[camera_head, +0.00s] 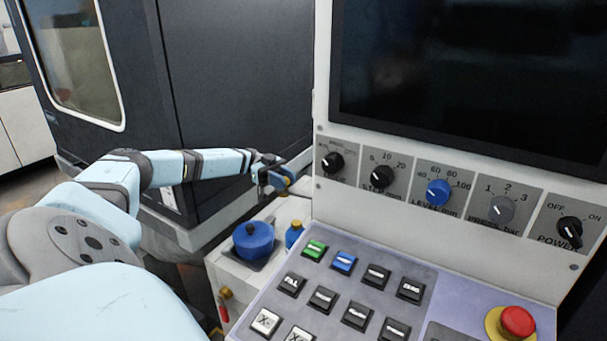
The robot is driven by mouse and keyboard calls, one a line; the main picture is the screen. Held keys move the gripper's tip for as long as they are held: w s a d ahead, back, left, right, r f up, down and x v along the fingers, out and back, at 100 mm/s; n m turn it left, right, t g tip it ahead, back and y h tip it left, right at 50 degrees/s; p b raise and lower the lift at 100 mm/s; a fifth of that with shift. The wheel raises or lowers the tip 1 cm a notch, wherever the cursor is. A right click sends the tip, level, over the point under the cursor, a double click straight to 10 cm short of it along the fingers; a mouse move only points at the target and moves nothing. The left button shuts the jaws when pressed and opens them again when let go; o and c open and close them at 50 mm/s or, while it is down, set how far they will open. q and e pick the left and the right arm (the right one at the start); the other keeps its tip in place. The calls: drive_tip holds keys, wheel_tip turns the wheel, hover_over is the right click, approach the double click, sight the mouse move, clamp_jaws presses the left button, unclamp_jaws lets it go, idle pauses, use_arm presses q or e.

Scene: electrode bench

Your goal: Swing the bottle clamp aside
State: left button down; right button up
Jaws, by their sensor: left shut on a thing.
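My left arm reaches in from the left, and its gripper (268,181) is at the left edge of the control panel, at the height of the knob row. It is shut on a small blue part of what looks like the bottle clamp (282,183). A grey bar runs from there toward the panel edge. The fingertips are small and partly hidden, so the exact grip is hard to see. A blue bottle (293,236) with a yellow top stands below the gripper, partly hidden by the console. My right gripper is not in view.
A round blue lidded pot (253,240) sits on the white bench left of the bottle. The console has a keypad (340,300), several knobs (438,192), a red stop button (517,321) and a dark screen (470,70). A dark cabinet (230,80) stands behind my arm.

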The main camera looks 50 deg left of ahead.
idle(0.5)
use_arm(q)
drive_tip(key=c, duration=0.9)
unclamp_jaws()
drive_tip(key=shift+w, duration=0.1)
drive_tip(key=shift+c, duration=0.2)
drive_tip(key=shift+r, duration=0.1)
wheel_tip(320, 180, up, 20)
drive_tip(key=shift+p, duration=0.3)
